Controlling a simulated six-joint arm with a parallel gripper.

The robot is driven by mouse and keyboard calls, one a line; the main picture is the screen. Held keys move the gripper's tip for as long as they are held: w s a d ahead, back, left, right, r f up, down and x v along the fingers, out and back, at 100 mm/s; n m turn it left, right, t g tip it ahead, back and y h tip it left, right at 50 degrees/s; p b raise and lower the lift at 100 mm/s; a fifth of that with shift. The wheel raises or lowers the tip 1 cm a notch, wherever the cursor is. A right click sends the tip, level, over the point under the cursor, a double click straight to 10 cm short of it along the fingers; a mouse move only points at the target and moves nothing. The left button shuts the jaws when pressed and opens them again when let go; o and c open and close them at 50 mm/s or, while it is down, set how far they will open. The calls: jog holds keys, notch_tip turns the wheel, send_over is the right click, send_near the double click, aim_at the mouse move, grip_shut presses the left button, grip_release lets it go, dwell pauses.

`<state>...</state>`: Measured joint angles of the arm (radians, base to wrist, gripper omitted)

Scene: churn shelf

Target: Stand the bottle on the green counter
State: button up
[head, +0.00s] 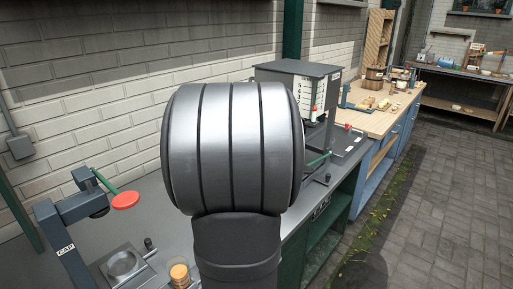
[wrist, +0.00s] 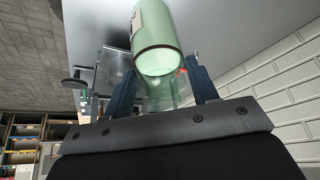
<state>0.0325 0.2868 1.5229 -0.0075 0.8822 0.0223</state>
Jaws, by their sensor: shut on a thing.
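A pale green, see-through bottle (wrist: 155,25) shows in the wrist view, with a light label at its side. My gripper (wrist: 163,88) is shut on it, with one dark finger on each side. Its wide round end faces the camera. I cannot tell whether it touches any surface. The green counter (head: 147,207) has a grey top and dark green shelving below in the head view. Its grey top also shows behind the bottle in the wrist view (wrist: 230,40). In the head view my own arm hides the gripper and bottle.
A press marked CAP (head: 75,225) with a red knob (head: 125,200) stands at the left of the counter. A small orange-topped jar (head: 180,274) is near it. A grey machine with a numbered scale (head: 309,90) stands farther back. A wooden bench (head: 365,120) lies beyond.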

jog(key=s+d+f+m, duration=0.2)
jog(key=d+f, duration=0.3)
jog(key=f, duration=0.4)
jog(key=shift+s+d+f+m+h, duration=0.15)
jog(key=shift+d+f+m+h, duration=0.15)
jog(key=shift+h, duration=0.1)
dwell(0.5)
jog(key=shift+f, duration=0.55)
jog(key=shift+f, duration=0.45)
jog(key=shift+f, duration=0.35)
dwell(0.4)
jog(key=o, duration=1)
